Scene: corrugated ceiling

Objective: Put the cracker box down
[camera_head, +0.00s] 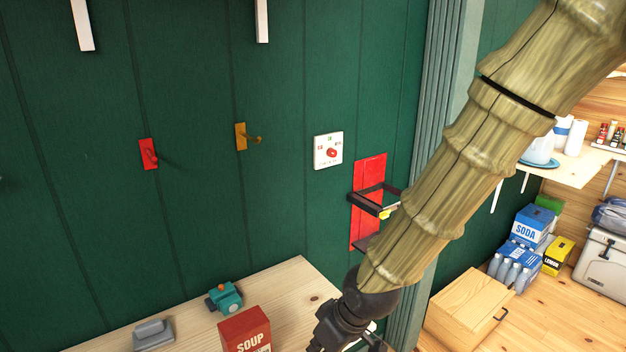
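My gripper (336,332) is at the bottom edge, above the right end of the wooden table (285,284). Only its black upper part shows. Its fingertips are below the picture, so I cannot see whether it is open, shut or holding something. No box marked as crackers can be made out. A red box labelled SOUP (245,331) stands on the table to the left of my gripper, apart from it and cut off by the bottom edge.
A teal toy-like object (225,297) and a grey object (153,334) are on the table. The green wall (200,220) has hooks, a dial plate (328,151) and a red holder (368,170). A wooden cabinet (468,308) and soda boxes (531,226) are at right.

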